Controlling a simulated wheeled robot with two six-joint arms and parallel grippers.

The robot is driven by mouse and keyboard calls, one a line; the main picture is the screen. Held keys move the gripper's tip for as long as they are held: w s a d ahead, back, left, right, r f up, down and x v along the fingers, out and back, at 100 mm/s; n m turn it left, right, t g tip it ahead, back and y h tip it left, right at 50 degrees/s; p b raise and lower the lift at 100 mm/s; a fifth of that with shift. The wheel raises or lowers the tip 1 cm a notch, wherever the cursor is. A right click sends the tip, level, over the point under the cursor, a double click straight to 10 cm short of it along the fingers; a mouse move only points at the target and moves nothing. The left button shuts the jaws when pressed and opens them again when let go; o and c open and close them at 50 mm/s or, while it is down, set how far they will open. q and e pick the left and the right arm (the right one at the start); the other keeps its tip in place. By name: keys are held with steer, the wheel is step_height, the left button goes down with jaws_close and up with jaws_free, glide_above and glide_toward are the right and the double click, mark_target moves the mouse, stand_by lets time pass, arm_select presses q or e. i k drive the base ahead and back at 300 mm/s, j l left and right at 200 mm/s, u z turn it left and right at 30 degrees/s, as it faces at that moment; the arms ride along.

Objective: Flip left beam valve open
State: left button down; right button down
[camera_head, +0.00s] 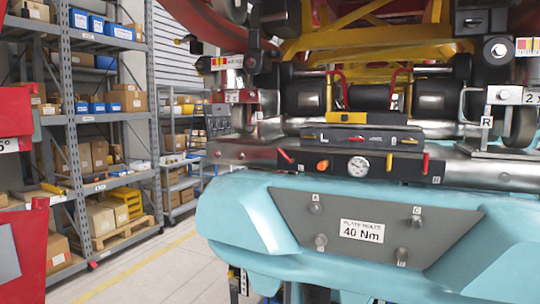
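A black valve panel (338,178) sits on the metal cross beam in the middle of the head view. A red lever (286,156) at its left end is tilted, with its upper end to the left. An orange knob (323,165) is right of that lever, then a round white gauge (359,166). A small yellow lever (389,162) and a red lever (425,163) stand upright at the right. I cannot tell for certain which of these is the left beam valve. Neither of my grippers is in view.
A light blue body with a grey "40 Nm" plate (300,215) fills the front below the panel. Black boxes and yellow frames (360,45) are above and behind. Shelves with boxes (145,115) stand left. Red parts (20,240) are at the left edge. Clear floor (150,270) lies between.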

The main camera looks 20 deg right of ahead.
mark_target(279, 150)
steer(key=i+l, duration=0.1)
steer(key=i, duration=0.75)
steer(key=z, duration=2.1)
